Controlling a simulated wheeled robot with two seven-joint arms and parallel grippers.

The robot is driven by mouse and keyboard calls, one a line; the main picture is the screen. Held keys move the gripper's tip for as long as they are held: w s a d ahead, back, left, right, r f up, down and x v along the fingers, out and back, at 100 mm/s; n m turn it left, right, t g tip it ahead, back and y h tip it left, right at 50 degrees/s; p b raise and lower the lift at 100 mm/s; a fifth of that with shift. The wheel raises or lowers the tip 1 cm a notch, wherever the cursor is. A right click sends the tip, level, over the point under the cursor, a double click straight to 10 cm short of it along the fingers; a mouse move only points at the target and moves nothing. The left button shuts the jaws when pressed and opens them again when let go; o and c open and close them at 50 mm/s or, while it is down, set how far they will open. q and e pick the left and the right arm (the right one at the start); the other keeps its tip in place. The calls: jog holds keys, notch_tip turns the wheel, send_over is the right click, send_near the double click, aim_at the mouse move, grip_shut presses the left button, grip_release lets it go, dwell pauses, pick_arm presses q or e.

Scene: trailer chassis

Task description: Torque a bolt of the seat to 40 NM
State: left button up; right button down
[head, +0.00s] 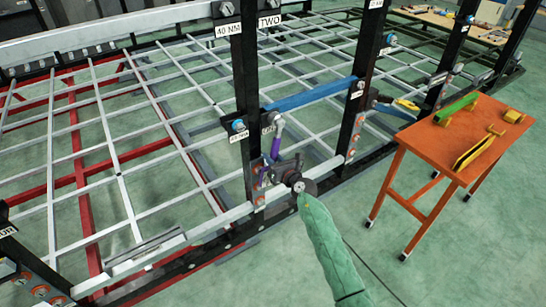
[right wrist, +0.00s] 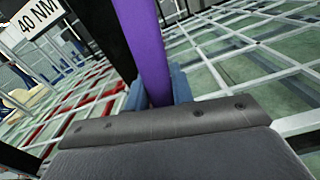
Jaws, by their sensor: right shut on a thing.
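My right gripper (head: 268,170) is at the near black post (head: 247,90), beside its lower part. It is shut on a purple tool (head: 277,146), which stands up from the jaws, slightly tilted. In the right wrist view the purple shaft (right wrist: 143,45) rises between the blue-grey fingers. The tool's upper end is near the left end of a blue bar; whether it touches a bolt I cannot tell. A blue-headed bolt (head: 238,126) sits on the post, left of the tool. A 40 NM label (head: 229,29) is high on this post, and it also shows in the right wrist view (right wrist: 36,26). My left gripper is out of view.
The blue bar (head: 310,95) spans two black posts. A white and red grid frame (head: 110,125) lies behind. An orange table (head: 440,143) at the right holds a green tool (head: 456,108) and yellow tools (head: 475,152). The green floor in front is clear.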

jog(key=shift+s+a+r+m+p, duration=0.35)
jog(key=shift+s+a+m+p, duration=0.35)
jog(key=shift+p, duration=0.5)
jog(key=shift+w+a, duration=0.1)
jog(key=shift+w, duration=0.05)
jog(key=shift+a+r, duration=0.1)
jog(key=shift+s+a+r+m+p, duration=0.4)
jog(key=shift+s+a+m+p, duration=0.5)
jog(key=shift+p, duration=0.7)
jog(key=shift+w, duration=0.2)
jog(key=shift+s+a+r+m+p, duration=0.25)
jog(key=shift+a+m+p, duration=0.1)
jog(key=shift+m+p, duration=0.35)
jog(key=shift+w+d+f+n, duration=0.2)
jog(key=shift+d+n, duration=0.1)
jog(key=shift+n, duration=0.1)
